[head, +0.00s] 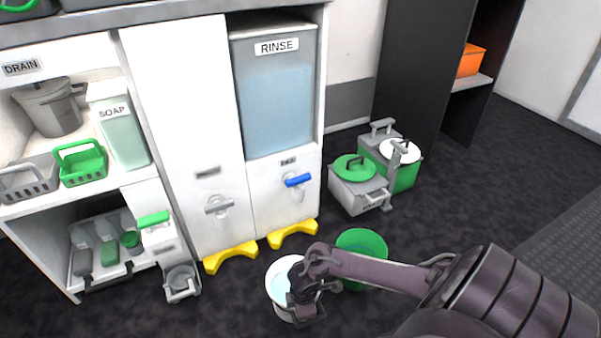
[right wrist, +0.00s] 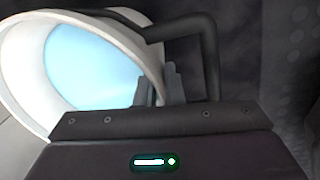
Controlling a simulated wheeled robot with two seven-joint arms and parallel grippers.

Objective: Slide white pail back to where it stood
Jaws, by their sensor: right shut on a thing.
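The white pail (head: 279,290) stands on the dark floor in front of the rinse cabinet, with pale blue liquid inside. In the right wrist view its white rim (right wrist: 150,62) and the liquid fill the left half. My right gripper (head: 306,304) reaches in from the right at the pail's right side. In the right wrist view its fingers (right wrist: 160,88) are closed at the pail's rim, near the dark handle (right wrist: 208,60). The gripper covers part of the pail in the head view. My left gripper is not in view.
A green pail (head: 372,243) stands just right of the white pail, partly behind my right arm. Yellow floor brackets (head: 230,257) lie at the cabinet's foot. A grey bin with a green lid (head: 355,185) stands farther back. Open dark floor lies left of the white pail.

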